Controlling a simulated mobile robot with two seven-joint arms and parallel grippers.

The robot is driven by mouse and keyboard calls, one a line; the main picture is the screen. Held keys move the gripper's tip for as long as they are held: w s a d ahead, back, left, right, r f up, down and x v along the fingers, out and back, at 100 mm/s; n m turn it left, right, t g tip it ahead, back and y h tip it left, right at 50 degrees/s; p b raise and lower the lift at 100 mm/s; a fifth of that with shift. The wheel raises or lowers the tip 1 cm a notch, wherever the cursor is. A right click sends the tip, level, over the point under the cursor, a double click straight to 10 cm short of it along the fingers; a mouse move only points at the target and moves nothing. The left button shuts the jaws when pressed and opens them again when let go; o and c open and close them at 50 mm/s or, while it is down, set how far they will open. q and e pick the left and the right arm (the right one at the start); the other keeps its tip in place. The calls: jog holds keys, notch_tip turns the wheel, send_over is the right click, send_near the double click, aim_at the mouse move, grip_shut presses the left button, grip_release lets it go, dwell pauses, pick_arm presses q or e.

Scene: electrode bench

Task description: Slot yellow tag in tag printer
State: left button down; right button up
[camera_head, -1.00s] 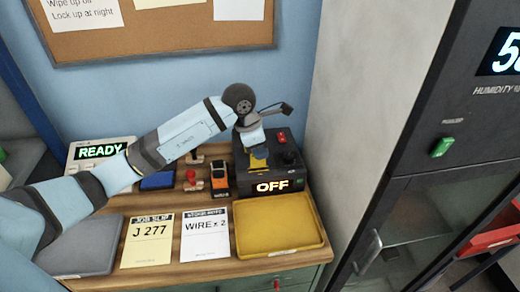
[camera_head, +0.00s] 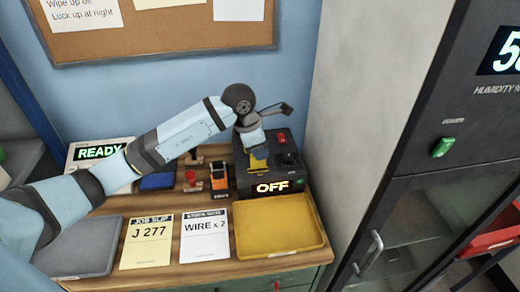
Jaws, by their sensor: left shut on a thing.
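My left gripper (camera_head: 257,149) reaches down over the black unit (camera_head: 270,188) whose display reads OFF. It is shut on a small yellow tag (camera_head: 259,160), which shows below the fingers against the top of the black unit. I cannot tell whether the tag sits in a slot or only lies over the top, as the gripper hides part of it. No label that I can read names the tag printer. My right gripper is not in view.
A white unit reading READY (camera_head: 100,151) stands at the back left. An orange and black tool (camera_head: 219,181) is beside the black unit. A yellow tray (camera_head: 278,228), two paper slips and a grey tray (camera_head: 86,248) lie in front. A grey wall stands close on the right.

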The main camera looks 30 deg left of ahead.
aim_at(263, 168)
pick_arm(q)
jog(key=shift+f+b, duration=1.55)
jog(key=shift+f, duration=0.25)
dwell(0.4)
jog(key=c, duration=1)
grip_release()
jog(key=b+v, duration=0.1)
jog(key=v, duration=1.2)
jog(key=shift+s+r, duration=0.15)
jog(key=shift+r, duration=0.25)
